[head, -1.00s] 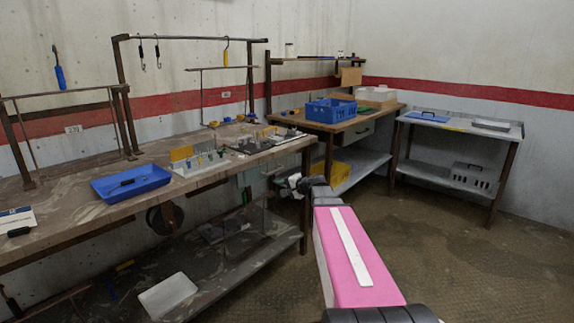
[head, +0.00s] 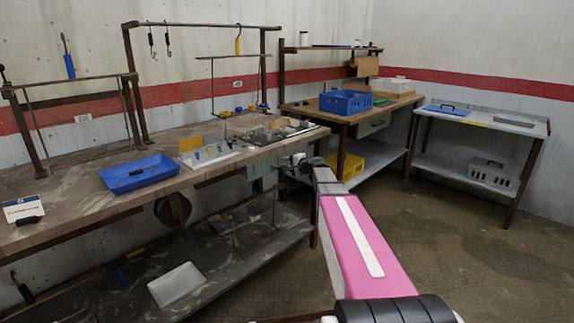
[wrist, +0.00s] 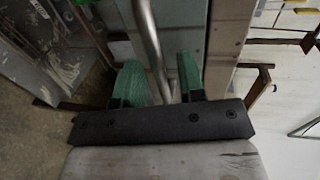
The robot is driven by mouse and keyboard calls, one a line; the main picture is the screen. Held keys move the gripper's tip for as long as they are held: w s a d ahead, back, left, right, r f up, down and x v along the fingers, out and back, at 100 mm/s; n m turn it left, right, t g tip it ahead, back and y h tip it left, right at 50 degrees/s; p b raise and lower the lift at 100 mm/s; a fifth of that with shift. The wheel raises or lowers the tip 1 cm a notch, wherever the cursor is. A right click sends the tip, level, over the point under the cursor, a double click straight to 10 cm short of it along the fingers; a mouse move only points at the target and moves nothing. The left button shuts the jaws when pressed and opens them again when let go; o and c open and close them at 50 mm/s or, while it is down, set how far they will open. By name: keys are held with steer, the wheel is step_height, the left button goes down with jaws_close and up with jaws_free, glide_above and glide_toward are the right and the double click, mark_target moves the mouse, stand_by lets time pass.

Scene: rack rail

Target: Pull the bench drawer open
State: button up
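My gripper (wrist: 159,82) has two green fingers. They stand apart on either side of a metal bar handle (wrist: 148,38) in the wrist view. The bar passes between the fingers with gaps showing, and I see no clear grip on it. A grey-green panel (wrist: 188,28), which looks like the drawer front, lies behind the bar. In the head view a pale green front (head: 262,178) shows under the near bench (head: 75,205), just left of my arm's end. The fingers and handle are too small or hidden there to tell.
A blue tray (head: 138,174) and small fixtures lie on the near bench. Its lower shelf (head: 225,262) holds a white tray (head: 177,285). A back bench holds a blue crate (head: 345,103), with a yellow bin (head: 352,166) below. Floor at right is clear.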

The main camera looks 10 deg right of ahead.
steer(key=shift+w+a+f, duration=0.1)
steer(key=shift+w+a, duration=0.2)
steer(key=shift+w, duration=0.1)
jaws_close()
steer(key=shift+s, duration=0.15)
